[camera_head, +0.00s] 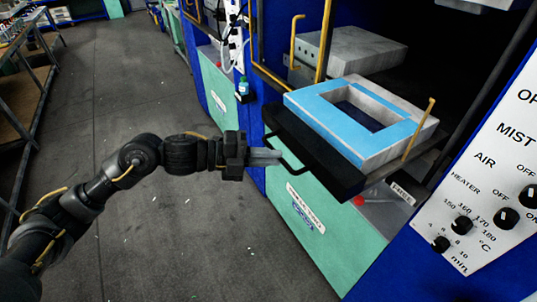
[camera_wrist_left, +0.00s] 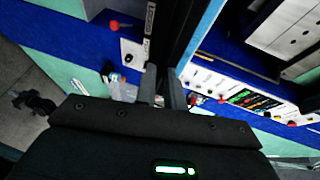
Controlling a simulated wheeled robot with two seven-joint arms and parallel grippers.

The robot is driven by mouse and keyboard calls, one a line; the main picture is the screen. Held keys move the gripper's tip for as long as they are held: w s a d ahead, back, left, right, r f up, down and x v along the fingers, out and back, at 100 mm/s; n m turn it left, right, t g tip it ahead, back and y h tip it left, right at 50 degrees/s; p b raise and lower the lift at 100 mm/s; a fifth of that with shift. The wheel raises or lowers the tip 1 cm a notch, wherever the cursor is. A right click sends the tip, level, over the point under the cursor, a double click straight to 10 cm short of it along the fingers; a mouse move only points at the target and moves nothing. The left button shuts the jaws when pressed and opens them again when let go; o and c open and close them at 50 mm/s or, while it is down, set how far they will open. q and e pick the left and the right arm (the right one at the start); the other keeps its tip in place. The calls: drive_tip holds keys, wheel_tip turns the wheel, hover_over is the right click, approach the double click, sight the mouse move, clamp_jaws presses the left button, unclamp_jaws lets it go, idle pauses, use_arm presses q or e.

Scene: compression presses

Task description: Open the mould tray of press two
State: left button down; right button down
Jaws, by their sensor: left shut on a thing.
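The black mould tray (camera_head: 345,180) juts out of the front of the blue press. A pale block with a blue top and a square opening, the mould (camera_head: 312,110), rests on it. A thin black handle (camera_head: 292,167) loops out from the tray's left side. My left gripper (camera_head: 268,155) is shut on this handle, reaching in from the left. In the left wrist view my gripper fingers (camera_wrist_left: 166,98) close around a dark bar, and the rest of the handle is hard to make out. My right gripper is not in view.
A control panel (camera_head: 480,200) with knobs stands at the right. Below the tray is a green cabinet front (camera_head: 325,225) with a red knob (camera_head: 359,200). Yellow rods (camera_head: 326,40) stand by the press opening. Clear grey floor (camera_head: 160,235) lies left; a shelf rack (camera_head: 25,90) stands far left.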

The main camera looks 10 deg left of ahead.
use_arm(q)
drive_tip(key=shift+s+f, duration=0.1)
drive_tip(key=shift+f, duration=0.45)
drive_tip(key=c, duration=1.5)
unclamp_jaws()
drive_tip(key=shift+a, duration=0.1)
drive_tip(key=shift+w+r, duration=0.1)
drive_tip(key=shift+w, duration=0.1)
drive_tip(key=shift+r, duration=0.1)
drive_tip(key=b+v, duration=0.4)
drive_tip(key=v, duration=0.6)
drive_tip(key=shift+a, duration=0.35)
